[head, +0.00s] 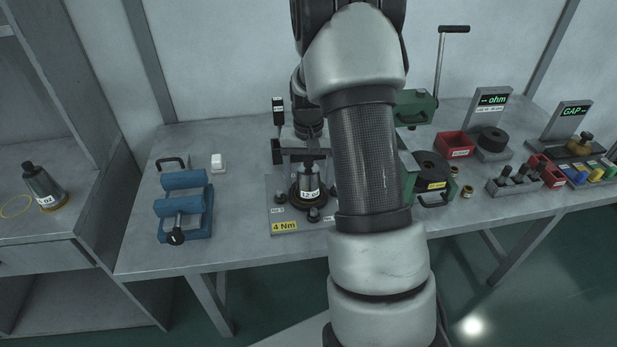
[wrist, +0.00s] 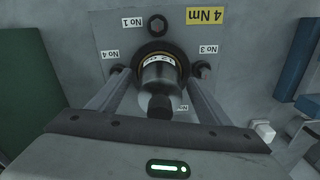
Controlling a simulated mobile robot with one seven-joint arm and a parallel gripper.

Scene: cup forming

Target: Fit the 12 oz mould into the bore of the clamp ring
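The 12 oz mould (head: 309,182) is a grey metal cone with a dark knob on top and a white label. It stands upright at the dark clamp ring (head: 294,196), whose rim shows around its base. The wrist view shows the mould (wrist: 161,73) inside the ring's outline (wrist: 139,57); I cannot tell how deep it sits. The ring is on a grey plate (head: 281,211) with numbered bolts. My gripper (wrist: 159,76) is over the mould, its fingers apart on either side with gaps visible. In the head view my arm partly hides the gripper (head: 303,155).
A blue fixture (head: 183,207) and a white block (head: 218,163) are left of the plate. A green lever press (head: 414,108) and a dark disc (head: 434,168) stand right. Another labelled mould (head: 42,187) is on the left side bench. Red bins (head: 454,145) are farther right.

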